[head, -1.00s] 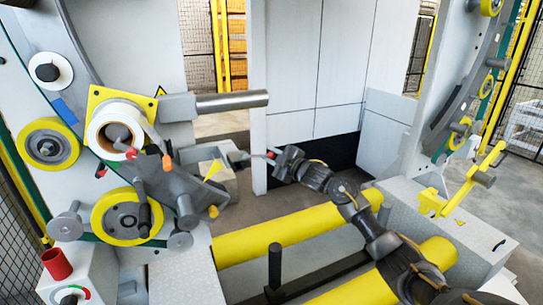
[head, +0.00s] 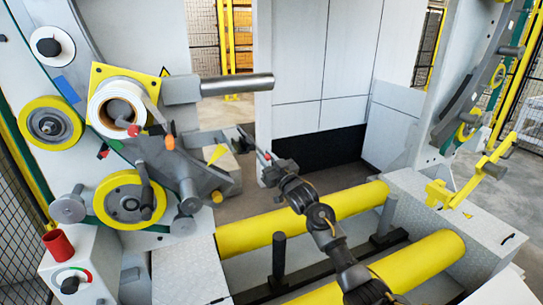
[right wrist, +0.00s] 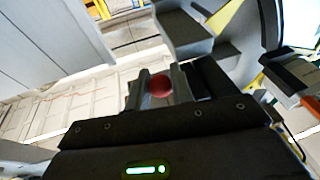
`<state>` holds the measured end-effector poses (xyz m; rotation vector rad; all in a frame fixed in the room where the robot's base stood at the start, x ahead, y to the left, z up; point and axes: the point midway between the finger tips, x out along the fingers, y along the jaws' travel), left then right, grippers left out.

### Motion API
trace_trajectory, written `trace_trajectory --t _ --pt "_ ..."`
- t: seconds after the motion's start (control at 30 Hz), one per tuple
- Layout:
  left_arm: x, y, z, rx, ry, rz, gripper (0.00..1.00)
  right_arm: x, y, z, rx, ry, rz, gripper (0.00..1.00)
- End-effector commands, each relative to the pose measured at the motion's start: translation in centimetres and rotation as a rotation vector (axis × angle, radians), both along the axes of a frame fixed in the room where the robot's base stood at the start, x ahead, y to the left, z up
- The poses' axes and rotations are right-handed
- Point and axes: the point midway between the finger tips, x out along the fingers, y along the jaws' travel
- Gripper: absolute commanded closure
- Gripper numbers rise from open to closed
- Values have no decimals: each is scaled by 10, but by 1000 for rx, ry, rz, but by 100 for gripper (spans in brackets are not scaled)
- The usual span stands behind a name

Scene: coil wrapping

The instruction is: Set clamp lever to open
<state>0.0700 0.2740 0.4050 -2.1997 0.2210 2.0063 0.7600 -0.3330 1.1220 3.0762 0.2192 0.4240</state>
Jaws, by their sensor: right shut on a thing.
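The clamp lever (head: 249,142) is a dark arm at the end of a grey bar on the machine, left of centre in the head view. It slopes down to the right towards a small red knob (head: 267,157). My right gripper (head: 268,161) is at the knob. In the right wrist view the round red knob (right wrist: 160,86) sits between the two fingers of my right gripper (right wrist: 158,92), which is shut on it. The fingers hide part of the lever. My left gripper is not in view.
A steel shaft (head: 237,85) sticks out above the lever. The machine's grey and yellow wheels and arms (head: 130,200) stand at the left. Yellow rollers (head: 300,220) run across below my right arm. A white cabinet (head: 318,65) stands behind.

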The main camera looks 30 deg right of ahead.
Motion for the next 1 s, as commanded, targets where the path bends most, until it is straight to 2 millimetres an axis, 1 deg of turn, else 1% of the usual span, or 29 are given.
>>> trace_trajectory --t 0.03,0.2,0.5,0.73,1.0 --pt "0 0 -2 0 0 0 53 0 5 -5 49 -1 1 100" --pt "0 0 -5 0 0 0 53 1 16 -11 204 -10 1 100" --pt "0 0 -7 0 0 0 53 2 34 -16 422 -21 1 100" --pt "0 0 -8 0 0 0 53 2 42 -17 519 -27 0 100" --pt "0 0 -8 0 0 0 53 3 45 -17 563 -30 0 100"
